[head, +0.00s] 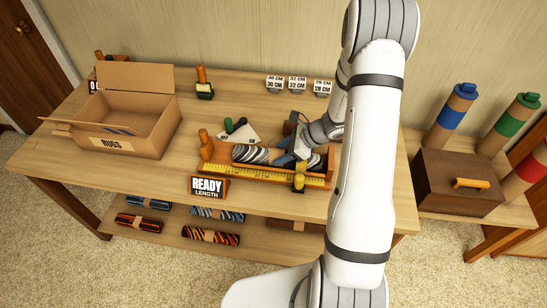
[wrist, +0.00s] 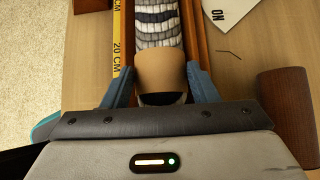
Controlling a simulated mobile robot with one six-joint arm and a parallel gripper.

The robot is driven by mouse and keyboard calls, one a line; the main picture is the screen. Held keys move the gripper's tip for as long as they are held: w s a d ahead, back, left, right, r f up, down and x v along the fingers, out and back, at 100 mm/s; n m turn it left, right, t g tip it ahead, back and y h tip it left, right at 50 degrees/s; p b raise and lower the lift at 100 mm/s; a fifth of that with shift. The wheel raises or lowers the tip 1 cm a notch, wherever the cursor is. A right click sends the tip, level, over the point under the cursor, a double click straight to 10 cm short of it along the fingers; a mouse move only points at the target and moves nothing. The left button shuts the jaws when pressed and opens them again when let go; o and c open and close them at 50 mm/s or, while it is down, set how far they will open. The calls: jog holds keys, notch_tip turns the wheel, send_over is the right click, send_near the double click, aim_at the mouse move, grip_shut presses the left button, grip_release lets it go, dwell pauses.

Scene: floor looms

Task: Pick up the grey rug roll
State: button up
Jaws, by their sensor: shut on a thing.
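The grey rug roll (head: 250,154) has grey, white and dark stripes and a tan paper band (wrist: 160,68). It lies lengthwise between the walls of a wooden measuring trough (head: 208,167) with a yellow ruler (head: 265,176) along its front. My gripper (head: 288,152) is over the trough, its two blue fingers on either side of the roll. In the wrist view my gripper (wrist: 162,82) is shut on the roll at the tan band. The far end of the roll is out of the wrist view. I cannot tell whether it is raised from the trough floor.
An open cardboard box (head: 128,120) marked RUGS stands at the left of the table. A READY LENGTH sign (head: 208,188) stands before the trough. Length cards (head: 297,84) stand behind. Several dark rolls (head: 210,236) lie on the lower shelf. A brown chest (head: 455,185) is at right.

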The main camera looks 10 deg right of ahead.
jog(key=shift+w, duration=0.1)
jog(key=c, duration=0.4)
jog(key=shift+r, duration=0.1)
jog(key=shift+c, duration=0.2)
jog(key=shift+r, duration=0.1)
